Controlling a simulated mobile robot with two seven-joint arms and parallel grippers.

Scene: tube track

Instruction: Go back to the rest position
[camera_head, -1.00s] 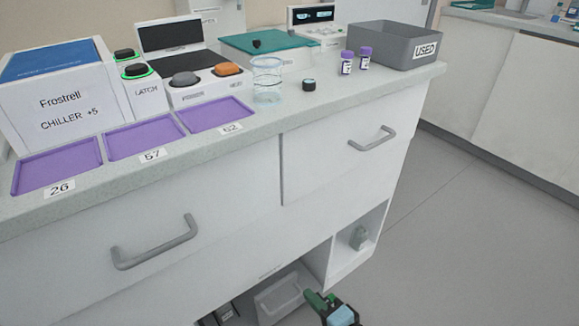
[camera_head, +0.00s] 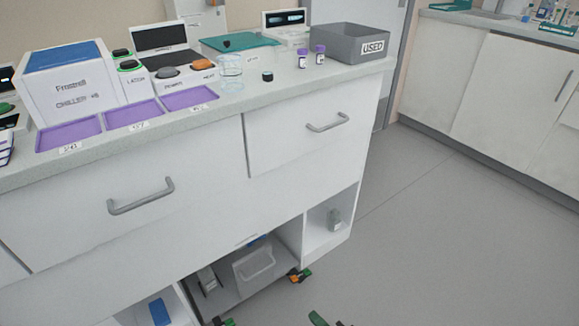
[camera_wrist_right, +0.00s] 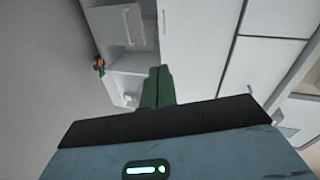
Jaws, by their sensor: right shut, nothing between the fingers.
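My right gripper (camera_head: 318,318) shows only as a green fingertip part at the bottom edge of the head view, low in front of the white cabinet and over the floor. In the right wrist view its two green fingers (camera_wrist_right: 157,88) are together, with nothing between them. The rest of this gripper is cut off in the head view. I cannot make out my left gripper.
The bench top (camera_head: 217,106) carries a chiller box (camera_head: 70,88), purple trays (camera_head: 131,114), a glass beaker (camera_head: 230,74) and a grey USED bin (camera_head: 340,42). Drawer handles (camera_head: 141,196) stick out in front. The floor (camera_head: 440,230) at right is clear.

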